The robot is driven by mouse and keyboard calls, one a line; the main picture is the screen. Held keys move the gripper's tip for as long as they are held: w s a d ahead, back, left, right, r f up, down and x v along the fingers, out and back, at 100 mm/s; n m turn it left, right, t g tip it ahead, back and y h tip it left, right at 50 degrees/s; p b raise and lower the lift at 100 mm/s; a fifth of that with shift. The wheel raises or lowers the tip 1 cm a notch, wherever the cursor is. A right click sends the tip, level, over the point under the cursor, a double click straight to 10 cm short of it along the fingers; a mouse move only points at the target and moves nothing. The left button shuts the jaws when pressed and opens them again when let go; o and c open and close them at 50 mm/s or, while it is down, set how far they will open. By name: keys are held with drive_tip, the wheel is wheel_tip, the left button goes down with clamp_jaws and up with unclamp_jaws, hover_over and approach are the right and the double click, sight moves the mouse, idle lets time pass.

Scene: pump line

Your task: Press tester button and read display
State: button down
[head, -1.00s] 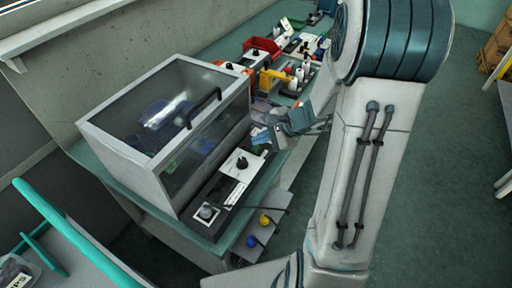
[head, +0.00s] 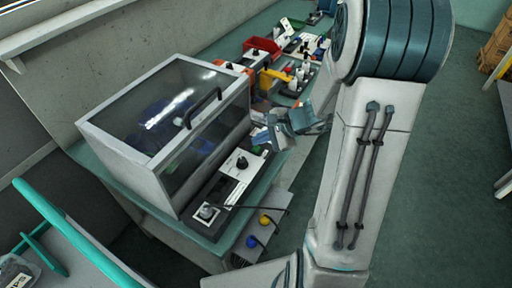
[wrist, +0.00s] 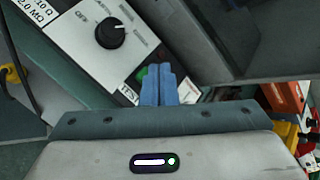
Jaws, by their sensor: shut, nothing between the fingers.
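The tester (head: 228,187) is a long dark unit with a pale panel, lying along the front of the clear-lidded box. Its black knob (head: 242,163) also shows in the wrist view (wrist: 110,34), with dial markings around it. A green button (wrist: 141,74) sits past the knob, above a partly covered label reading "TES" (wrist: 126,95). My gripper (wrist: 159,74) is shut and empty, its blue fingertips just right of the button and partly covering it; I cannot tell whether they touch it. In the head view my gripper (head: 270,138) is over the tester's far end. No readable display shows.
The grey box (head: 165,115) with a clear lid and black handle stands right behind the tester. A red bin (head: 262,46) and an orange-yellow fixture (head: 272,78) are further along the bench. Yellow and blue knobs (head: 265,220) and a black cable are below the bench's front edge.

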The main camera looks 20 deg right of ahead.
sight(260, 151)
drive_tip(key=shift+f, duration=0.15)
drive_tip(key=shift+f+b, duration=0.25)
drive_tip(key=shift+b, duration=0.25)
drive_tip(key=shift+f+b, duration=0.45)
drive_tip(key=shift+b, duration=0.1)
idle(0.4)
drive_tip(key=shift+r, duration=0.1)
drive_tip(key=shift+r+p, duration=0.6)
drive_tip(key=shift+r, duration=0.2)
wheel_tip(260, 151, up, 5)
drive_tip(key=p, duration=0.3)
drive_tip(key=shift+p, duration=0.3)
idle(0.7)
